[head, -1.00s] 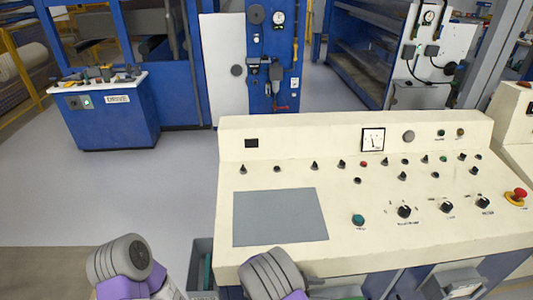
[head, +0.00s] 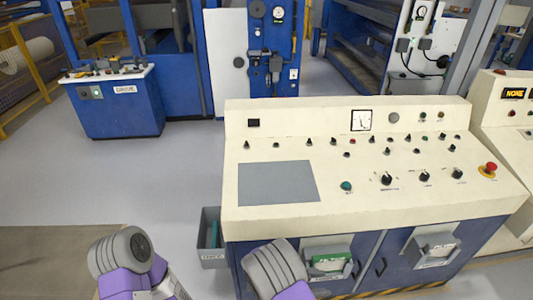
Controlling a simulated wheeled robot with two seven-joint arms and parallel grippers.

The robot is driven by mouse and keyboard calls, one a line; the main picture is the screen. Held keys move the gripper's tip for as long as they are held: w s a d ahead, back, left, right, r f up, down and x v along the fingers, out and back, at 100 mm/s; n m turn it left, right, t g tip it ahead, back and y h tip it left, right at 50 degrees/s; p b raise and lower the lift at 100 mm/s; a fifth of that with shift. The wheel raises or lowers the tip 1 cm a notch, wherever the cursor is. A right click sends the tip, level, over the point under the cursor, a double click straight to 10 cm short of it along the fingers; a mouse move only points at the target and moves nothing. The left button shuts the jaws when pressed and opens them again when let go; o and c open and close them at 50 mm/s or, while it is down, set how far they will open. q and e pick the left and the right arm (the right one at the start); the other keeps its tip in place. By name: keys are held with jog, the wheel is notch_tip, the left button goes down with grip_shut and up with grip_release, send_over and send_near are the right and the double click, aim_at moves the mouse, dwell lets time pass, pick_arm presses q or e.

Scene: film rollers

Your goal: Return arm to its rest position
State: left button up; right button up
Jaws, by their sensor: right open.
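The grey and purple link of my right arm (head: 275,268) shows at the bottom middle, before the front of the cream console. My right gripper is hard to make out at the bottom edge beyond this link; I see nothing held in it. The grey and purple link of my left arm (head: 122,255) shows at the bottom left, over the floor. My left gripper is out of the picture. Both arm links are low and seem apart from the console top.
The cream console (head: 400,205) with knobs, a grey pad (head: 277,183) and a red stop button (head: 489,168) fills the middle and right. A grey bin (head: 213,255) stands at its left side. A blue cabinet (head: 117,108) stands back left. The floor (head: 120,180) between is clear.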

jog(key=w+d+f+n+t+y+b, duration=0.25)
jog(key=f+n+y, duration=0.45)
jog(key=f, duration=0.7)
jog(key=s+a+f+n+g+y+b, duration=0.1)
jog(key=s+a+f+n+y+b, duration=0.1)
jog(key=s, duration=0.6)
jog(key=s+a+f+n+g+y+b, duration=0.2)
jog(key=s+a+f+n+y, duration=0.1)
jog(key=s+a+n+y, duration=0.2)
jog(key=s+a+y, duration=0.2)
jog(key=s+y, duration=0.1)
jog(key=shift+s+a+f+y+b, duration=0.2)
jog(key=shift+s+f+y+b, duration=0.1)
jog(key=shift+s+b, duration=0.1)
jog(key=shift+g, duration=0.25)
jog(key=shift+c, duration=1.1)
pick_arm(q)
notch_tip(320, 180, down, 8)
jog(key=w, duration=0.1)
jog(key=shift+w+d+r, duration=0.15)
jog(key=shift+w+r, duration=0.05)
pick_arm(e)
jog(key=shift+d, duration=0.15)
